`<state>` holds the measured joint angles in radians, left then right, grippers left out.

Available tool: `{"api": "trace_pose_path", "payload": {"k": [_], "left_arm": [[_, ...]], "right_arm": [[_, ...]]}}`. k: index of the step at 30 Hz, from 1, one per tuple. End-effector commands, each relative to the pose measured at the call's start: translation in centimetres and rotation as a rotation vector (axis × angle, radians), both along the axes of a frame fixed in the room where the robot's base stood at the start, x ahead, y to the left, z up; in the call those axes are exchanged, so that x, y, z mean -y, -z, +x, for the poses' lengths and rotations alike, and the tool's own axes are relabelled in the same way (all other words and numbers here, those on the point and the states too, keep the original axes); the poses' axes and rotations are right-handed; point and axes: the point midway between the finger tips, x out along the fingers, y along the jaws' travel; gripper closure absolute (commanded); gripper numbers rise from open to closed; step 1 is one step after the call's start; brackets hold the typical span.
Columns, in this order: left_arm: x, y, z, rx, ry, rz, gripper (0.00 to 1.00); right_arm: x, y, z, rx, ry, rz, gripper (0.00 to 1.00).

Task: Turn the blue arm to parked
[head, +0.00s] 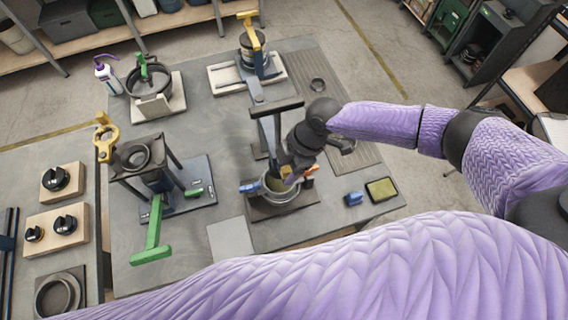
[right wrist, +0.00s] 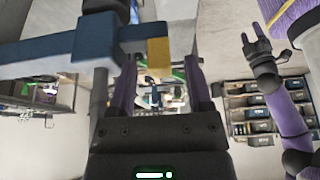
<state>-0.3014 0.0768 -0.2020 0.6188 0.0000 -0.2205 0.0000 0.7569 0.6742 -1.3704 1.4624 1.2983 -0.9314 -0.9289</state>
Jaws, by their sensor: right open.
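The lever frame in front of me has a dark top bar (head: 277,106) and a blue-grey post above a round pot (head: 281,192). In the right wrist view a blue arm (right wrist: 50,55) with a yellow end (right wrist: 158,53) crosses at upper left, close to my fingers. My right gripper (head: 291,176) is open by the pot, partly hidden by its wrist; its two fingers (right wrist: 164,82) stand apart in the right wrist view, with nothing clearly held. I cannot tell whether they touch the arm. My left gripper (right wrist: 253,38) shows open and empty there.
A stand with a green lever (head: 152,235) is at the left. Stands with a green-handled pot (head: 152,108) and a yellow lever (head: 249,28) are behind.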

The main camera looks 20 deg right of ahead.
Motion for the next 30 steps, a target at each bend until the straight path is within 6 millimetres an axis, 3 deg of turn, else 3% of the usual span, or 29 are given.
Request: {"api": "trace_pose_path", "payload": {"k": [10,19,30], "left_arm": [[-0.14,0.00,0.08,0.001,0.000,0.002,0.38],[-0.25,0.00,0.17,0.004,-0.001,0.004,0.38],[-0.25,-0.02,0.21,0.004,-0.001,0.004,0.38]], "right_arm": [[-0.32,0.78,-0.01,0.001,0.001,0.000,0.37],[-0.31,0.75,-0.01,0.001,0.001,0.000,1.00],[-0.30,0.73,0.01,0.000,0.002,0.000,1.00]]}}
